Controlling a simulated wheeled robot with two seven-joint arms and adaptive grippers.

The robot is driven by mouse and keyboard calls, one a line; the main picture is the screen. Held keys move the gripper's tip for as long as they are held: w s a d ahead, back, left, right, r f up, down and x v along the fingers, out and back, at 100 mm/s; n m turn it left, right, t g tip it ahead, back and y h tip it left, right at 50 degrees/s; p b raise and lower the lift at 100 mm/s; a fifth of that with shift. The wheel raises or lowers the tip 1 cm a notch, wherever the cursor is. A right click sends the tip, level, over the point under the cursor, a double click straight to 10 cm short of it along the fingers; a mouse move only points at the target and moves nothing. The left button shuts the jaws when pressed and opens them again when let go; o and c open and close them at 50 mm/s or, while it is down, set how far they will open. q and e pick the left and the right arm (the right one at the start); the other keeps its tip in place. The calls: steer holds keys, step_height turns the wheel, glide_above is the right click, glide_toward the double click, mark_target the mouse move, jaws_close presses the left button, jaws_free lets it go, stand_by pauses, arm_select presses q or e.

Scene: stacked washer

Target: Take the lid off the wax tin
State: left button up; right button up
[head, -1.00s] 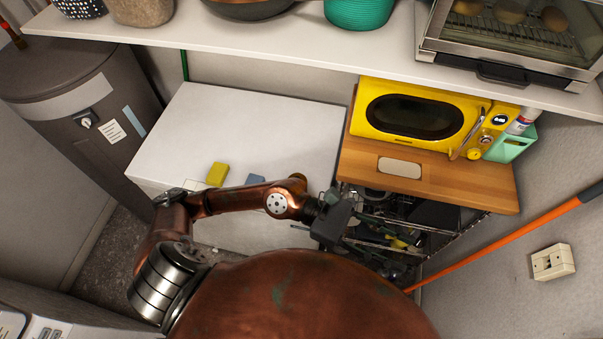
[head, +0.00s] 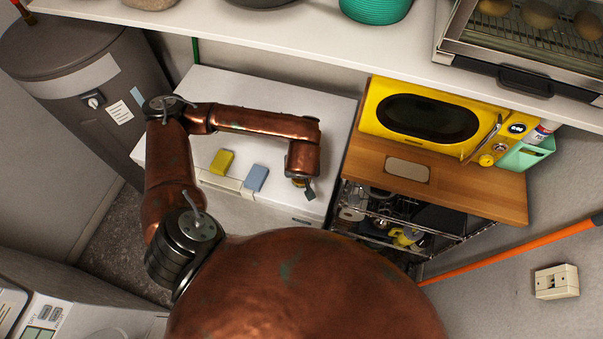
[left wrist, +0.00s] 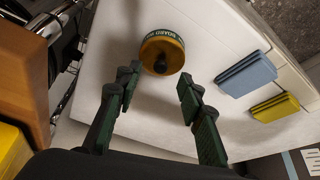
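The wax tin (left wrist: 162,50) stands on the white top of the appliance. In the left wrist view it is round, with an amber-brown lid, a dark knob (left wrist: 160,66) in the middle, and a dark green lettered band. My left gripper (left wrist: 158,84) is open and empty, its two fingers spread just short of the tin, which lies ahead between them. In the head view the left gripper (head: 308,190) points down near the front right of the white top, and the arm hides most of the tin. My right gripper is not in view.
A yellow sponge (head: 222,161) and a blue sponge (head: 256,178) lie near the white top's (head: 225,95) front edge. A wooden board (head: 470,186) with a yellow microwave (head: 415,115) stands to the right, above a wire rack. A shelf (head: 290,40) overhangs the back.

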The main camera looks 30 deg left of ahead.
arm_select(q)
steer(key=x, duration=0.4)
steer(key=shift+w+a+p, duration=0.2)
steer(key=shift+a+p, duration=0.05)
steer(key=shift+p, duration=0.15)
jaws_close()
